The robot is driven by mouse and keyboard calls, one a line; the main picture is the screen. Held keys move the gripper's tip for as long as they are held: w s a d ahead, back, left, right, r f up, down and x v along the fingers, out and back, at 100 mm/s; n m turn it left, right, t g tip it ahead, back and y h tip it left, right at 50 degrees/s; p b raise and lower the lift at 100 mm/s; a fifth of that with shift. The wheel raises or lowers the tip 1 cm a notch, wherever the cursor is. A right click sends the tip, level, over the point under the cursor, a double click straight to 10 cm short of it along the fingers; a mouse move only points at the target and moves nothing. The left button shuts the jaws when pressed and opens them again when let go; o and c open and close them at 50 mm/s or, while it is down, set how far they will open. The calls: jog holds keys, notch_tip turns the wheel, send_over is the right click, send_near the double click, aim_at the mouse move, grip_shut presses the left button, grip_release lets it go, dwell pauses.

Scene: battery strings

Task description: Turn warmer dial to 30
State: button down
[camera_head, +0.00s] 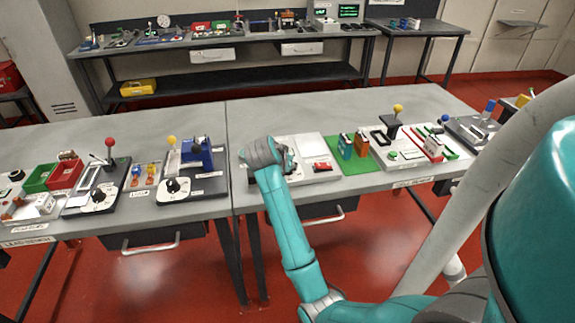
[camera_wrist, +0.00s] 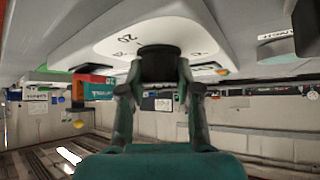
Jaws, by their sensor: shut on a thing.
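The warmer dial is a black knob (camera_wrist: 160,64) on a white face (camera_wrist: 105,45) printed with black marks, seen close in the wrist view. A "20" reads at the left of the knob; other marks are partly cut off or blurred. My gripper (camera_wrist: 161,90) has one finger on each side of the knob and is shut on it. Where the dial's pointer stands I cannot tell. In the head view my gripper (camera_head: 287,159) is at the left end of the right bench, and my wrist hides most of the dial there.
The right bench (camera_head: 350,106) also holds a green mat (camera_head: 352,165) with battery-like blocks and a yellow-knobbed lever (camera_head: 397,109). The left bench (camera_head: 130,133) carries two other dial units (camera_head: 98,195) (camera_head: 175,187) with upright levers. Free bench top lies behind the devices.

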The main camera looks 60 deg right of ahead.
jog(key=n+t+y, duration=0.1)
jog(key=n+t, duration=0.1)
jog(key=n, duration=0.1)
jog(key=n+t+y, duration=0.1)
jog(key=n+t, duration=0.2)
jog(key=n, duration=0.1)
jog(key=shift+s, duration=0.1)
jog(key=n+t+y, duration=0.2)
jog(key=n+y, duration=0.2)
jog(key=n, duration=0.1)
jog(key=shift+n, duration=0.4)
jog(key=shift+t, duration=0.3)
jog(key=c, duration=0.8)
grip_release()
jog(key=v, duration=1.2)
